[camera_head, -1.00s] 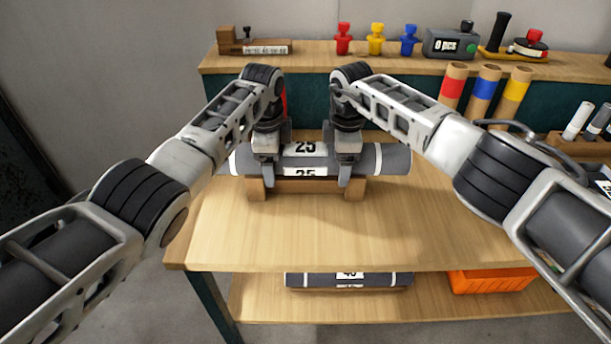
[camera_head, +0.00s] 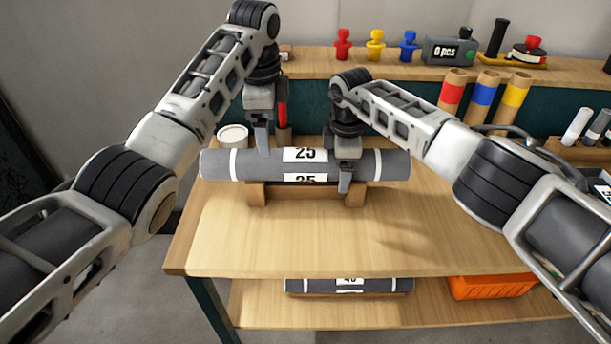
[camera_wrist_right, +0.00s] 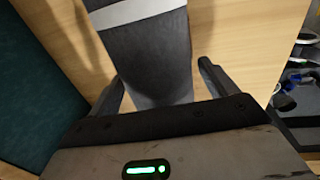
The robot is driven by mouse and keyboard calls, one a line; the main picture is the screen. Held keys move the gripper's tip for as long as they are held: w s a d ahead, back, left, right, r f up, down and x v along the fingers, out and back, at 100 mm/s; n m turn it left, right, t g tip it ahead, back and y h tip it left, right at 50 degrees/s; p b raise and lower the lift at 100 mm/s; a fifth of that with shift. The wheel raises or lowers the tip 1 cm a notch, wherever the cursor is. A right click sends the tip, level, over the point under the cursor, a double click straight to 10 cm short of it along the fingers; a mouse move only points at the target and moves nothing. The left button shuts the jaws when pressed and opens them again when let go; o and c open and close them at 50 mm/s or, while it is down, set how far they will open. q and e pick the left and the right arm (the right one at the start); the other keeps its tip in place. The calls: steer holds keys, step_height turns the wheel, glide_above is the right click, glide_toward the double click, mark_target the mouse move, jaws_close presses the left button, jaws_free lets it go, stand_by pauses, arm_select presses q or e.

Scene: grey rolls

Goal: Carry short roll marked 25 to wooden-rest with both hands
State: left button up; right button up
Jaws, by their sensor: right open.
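The short grey roll marked 25 (camera_head: 225,165) has white bands and lies level across the wooden-rest (camera_head: 305,194), both ends overhanging. My left gripper (camera_head: 264,137) is above and behind the roll's left part, clear of it and empty; its far finger is hidden. My right gripper (camera_head: 345,172) is still down around the roll, right of the label, with its near finger in front. In the right wrist view the roll (camera_wrist_right: 155,60) passes between the spread fingers of my right gripper (camera_wrist_right: 160,88), with a small gap showing beside it.
Another roll (camera_head: 310,282) lies on the lower shelf beside an orange bin (camera_head: 490,285). A white round lid (camera_head: 232,136) stands behind the roll's left end. Colored tubes (camera_head: 485,92) stand at the back right. The table front is clear.

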arm_select(q)
steer(key=shift+r, duration=0.3)
steer(key=shift+s+r, duration=0.1)
arm_select(e)
steer(key=shift+r, duration=0.3)
steer(key=r, duration=0.3)
steer(key=s+r, duration=0.1)
steer(key=r, duration=0.7)
steer(key=shift+s+r, duration=0.2)
steer(key=shift+s, duration=0.1)
